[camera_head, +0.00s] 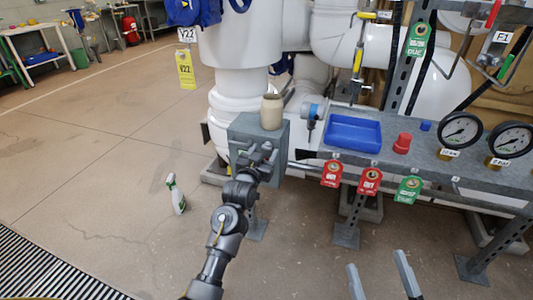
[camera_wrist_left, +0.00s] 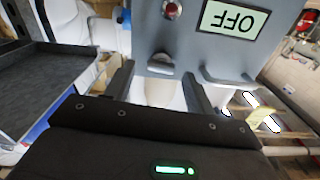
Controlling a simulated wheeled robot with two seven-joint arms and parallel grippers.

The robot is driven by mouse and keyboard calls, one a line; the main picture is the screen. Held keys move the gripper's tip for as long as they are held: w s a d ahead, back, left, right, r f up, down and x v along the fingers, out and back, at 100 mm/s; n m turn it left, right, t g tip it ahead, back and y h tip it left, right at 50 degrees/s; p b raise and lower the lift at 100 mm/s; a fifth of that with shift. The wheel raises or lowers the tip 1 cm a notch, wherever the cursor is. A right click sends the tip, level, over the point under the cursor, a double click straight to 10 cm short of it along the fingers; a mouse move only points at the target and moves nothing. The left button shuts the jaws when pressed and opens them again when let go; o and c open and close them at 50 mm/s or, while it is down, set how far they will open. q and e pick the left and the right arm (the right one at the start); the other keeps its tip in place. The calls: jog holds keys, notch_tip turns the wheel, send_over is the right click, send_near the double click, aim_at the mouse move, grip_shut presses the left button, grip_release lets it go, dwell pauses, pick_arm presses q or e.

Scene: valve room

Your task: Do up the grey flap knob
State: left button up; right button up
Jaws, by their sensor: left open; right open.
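The grey cabinet (camera_head: 245,125) stands at the end of the grey bench. In the left wrist view its grey face (camera_wrist_left: 205,45) fills the top, with an upside-down OFF label (camera_wrist_left: 234,20). A small grey knob (camera_wrist_left: 161,64) sits on the edge of that face. My left gripper (camera_head: 266,152) is in front of the cabinet. In the left wrist view, my left gripper (camera_wrist_left: 158,74) is open, its two fingers either side of the knob; I cannot tell if they touch it. My right gripper (camera_head: 382,276) is open and empty at the bottom of the head view.
A beige jar (camera_head: 272,112) stands on the cabinet. A blue tray (camera_head: 353,133), a red cap (camera_head: 402,143) and two gauges (camera_head: 461,130) are on the bench. Tags hang from its front edge.

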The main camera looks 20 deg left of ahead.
pick_arm(q)
jog(key=shift+w, duration=0.9)
pick_arm(e)
jog(key=shift+s+d+r+t, duration=0.1)
jog(key=shift+d+r+t, duration=0.3)
jog(key=shift+t, duration=0.1)
pick_arm(q)
jog(key=shift+c, duration=0.2)
